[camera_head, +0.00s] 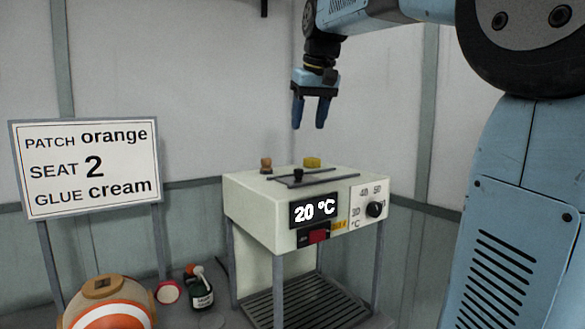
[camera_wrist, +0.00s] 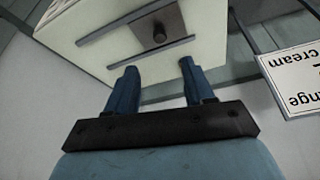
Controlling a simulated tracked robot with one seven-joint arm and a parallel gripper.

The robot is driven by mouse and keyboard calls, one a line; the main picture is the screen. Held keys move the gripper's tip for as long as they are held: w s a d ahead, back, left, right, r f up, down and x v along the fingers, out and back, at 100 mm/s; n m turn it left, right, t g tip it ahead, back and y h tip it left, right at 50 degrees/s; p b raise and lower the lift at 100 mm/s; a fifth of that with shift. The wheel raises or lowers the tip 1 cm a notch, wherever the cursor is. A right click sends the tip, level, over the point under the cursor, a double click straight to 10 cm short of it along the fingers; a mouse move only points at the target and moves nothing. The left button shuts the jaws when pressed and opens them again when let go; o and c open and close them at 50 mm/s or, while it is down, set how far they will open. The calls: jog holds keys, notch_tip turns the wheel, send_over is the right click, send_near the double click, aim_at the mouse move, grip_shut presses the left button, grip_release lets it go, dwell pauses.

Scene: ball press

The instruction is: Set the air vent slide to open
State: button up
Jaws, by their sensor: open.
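The air vent slide shows as a black knob (camera_head: 298,175) on top of the cream press box (camera_head: 262,205), between two dark rails. In the wrist view the round dark knob (camera_wrist: 159,34) stands on a grey-brown plate (camera_wrist: 140,27) between the rails. I see no open or shut marking by it, so I cannot tell its setting. My gripper (camera_head: 309,118) points down, open and empty, well above the box top and apart from the knob. In the wrist view its two blue fingers (camera_wrist: 157,72) are spread below the knob in the picture.
The front has a 20 °C display (camera_head: 314,209), a red switch (camera_head: 319,236) and a dial (camera_head: 375,209). A sign (camera_head: 88,168) stands left; a dark bottle (camera_head: 201,293) is below.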

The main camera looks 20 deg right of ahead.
aim_at(300, 170)
jog(key=x, duration=1.3)
jog(key=shift+w+f, duration=0.2)
jog(key=shift+f, duration=0.1)
jog(key=shift+c, duration=0.5)
grip_shut()
